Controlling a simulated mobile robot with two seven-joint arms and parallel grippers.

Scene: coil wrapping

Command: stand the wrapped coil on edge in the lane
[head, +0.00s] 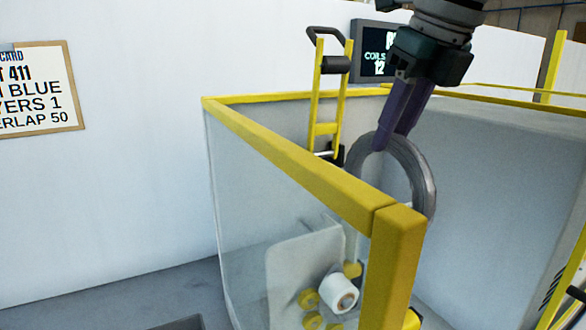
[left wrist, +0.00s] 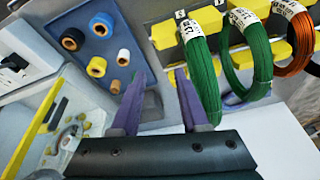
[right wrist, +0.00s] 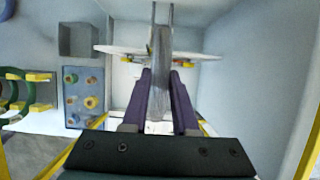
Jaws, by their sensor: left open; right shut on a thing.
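The wrapped coil (head: 425,180) is a grey ring, upright behind the yellow-topped guard; the guard's corner post hides its lower part. My right gripper (head: 383,142) comes down from above and is shut on the coil's upper left rim. In the right wrist view the coil (right wrist: 160,85) shows edge-on between the purple fingers, with two thin grey rails and a pale flat plate beyond it. I cannot tell whether these rails are the lane or whether the coil touches them. My left gripper (left wrist: 158,88) is open and empty, in the left wrist view only.
The guard (head: 300,170) has clear panels and yellow rails close to the coil. A white roll (head: 340,293) sits low inside it. A yellow hand truck (head: 326,130) stands behind. Green coils (left wrist: 203,80) and an orange coil hang near my left gripper, beside a panel of rolls (left wrist: 95,50).

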